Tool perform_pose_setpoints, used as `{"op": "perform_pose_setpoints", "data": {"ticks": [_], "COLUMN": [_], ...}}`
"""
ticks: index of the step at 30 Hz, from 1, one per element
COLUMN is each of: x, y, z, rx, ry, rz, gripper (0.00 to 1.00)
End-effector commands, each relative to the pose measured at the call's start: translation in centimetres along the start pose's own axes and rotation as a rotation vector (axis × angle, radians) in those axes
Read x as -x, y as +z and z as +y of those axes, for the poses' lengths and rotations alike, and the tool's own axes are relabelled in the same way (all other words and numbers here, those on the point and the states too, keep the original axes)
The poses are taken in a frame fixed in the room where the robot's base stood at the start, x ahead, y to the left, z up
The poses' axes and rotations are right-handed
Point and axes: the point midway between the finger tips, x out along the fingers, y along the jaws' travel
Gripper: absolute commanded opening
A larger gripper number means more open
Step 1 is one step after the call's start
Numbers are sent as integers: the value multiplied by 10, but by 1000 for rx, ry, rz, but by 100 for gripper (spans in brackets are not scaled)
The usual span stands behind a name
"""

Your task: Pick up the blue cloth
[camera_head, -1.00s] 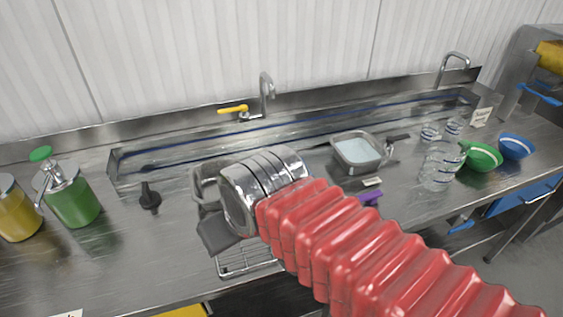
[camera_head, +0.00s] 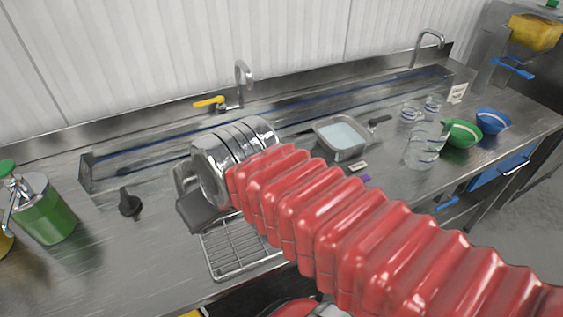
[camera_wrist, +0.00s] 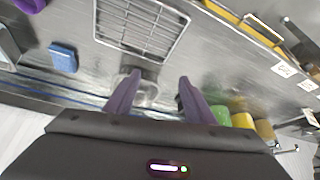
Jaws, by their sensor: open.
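A small folded blue item (camera_wrist: 62,57), which looks like the blue cloth, lies flat on the steel counter at the left of the wrist view. I cannot make it out in the head view, where my arm covers part of the counter. My gripper (camera_wrist: 159,77) is open, with its two purple fingers apart and nothing held between them. In the wrist view the fingertips are to the right of the blue item and apart from it. A blurred round shiny thing (camera_wrist: 147,91) shows behind the fingers.
A wire rack (camera_wrist: 140,25) lies near my gripper. A steel container (camera_head: 341,146) stands on the counter, with clear jars (camera_head: 422,150), a green bowl (camera_head: 463,134) and a blue bowl (camera_head: 493,121) farther right. A green dispenser (camera_head: 47,215) stands left. A faucet (camera_head: 241,82) rises at the back.

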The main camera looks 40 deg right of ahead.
Motion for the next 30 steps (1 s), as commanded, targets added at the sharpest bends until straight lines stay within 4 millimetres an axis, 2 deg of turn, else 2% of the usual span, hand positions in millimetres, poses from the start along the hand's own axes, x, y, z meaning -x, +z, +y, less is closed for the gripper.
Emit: {"op": "perform_pose_setpoints", "data": {"ticks": [5,11,16,24,27,30], "x": [-8,-21,-34,-57,-63,-66], "y": [-25,-56,-76,-86,-84,-83], "z": [33,84,137,235,264,283], "rx": [-42,-92,-138,-213,-233,-244], "ry": [25,54,73,101,108,113], "rz": [-24,-49,-68,-87,-91,-92], "gripper": [62,76,77,77,77,77]}}
